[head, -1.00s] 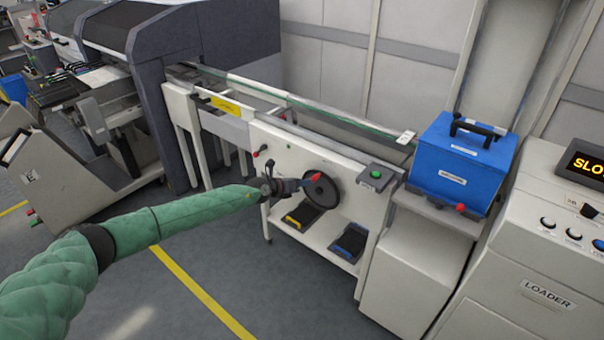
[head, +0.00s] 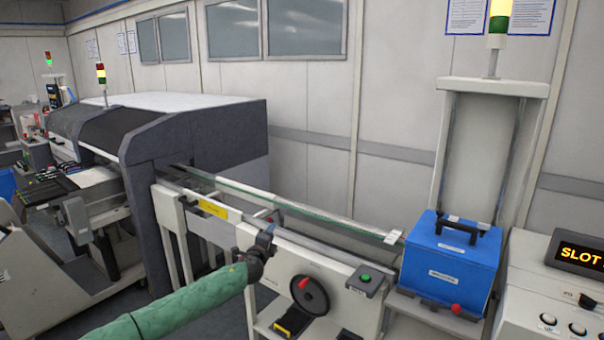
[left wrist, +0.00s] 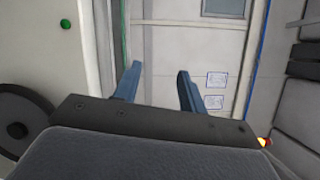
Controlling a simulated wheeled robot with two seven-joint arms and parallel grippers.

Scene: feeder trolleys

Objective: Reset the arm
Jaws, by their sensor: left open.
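My left arm, in a green sleeve, comes in from the lower left of the head view. Its gripper (head: 266,238) is raised in front of the conveyor's white side panel, left of the black handwheel. In the left wrist view the two blue-grey fingers (left wrist: 160,85) stand apart with nothing between them. Beyond them are the wall and the conveyor edge. My right gripper is in neither view.
The conveyor (head: 325,226) runs from the grey machine (head: 205,128) to a blue box (head: 448,262) with a black handle. The handwheel (head: 309,295) has a red knob. A green button (head: 365,278) is beside it. A control panel (head: 540,303) stands at the right.

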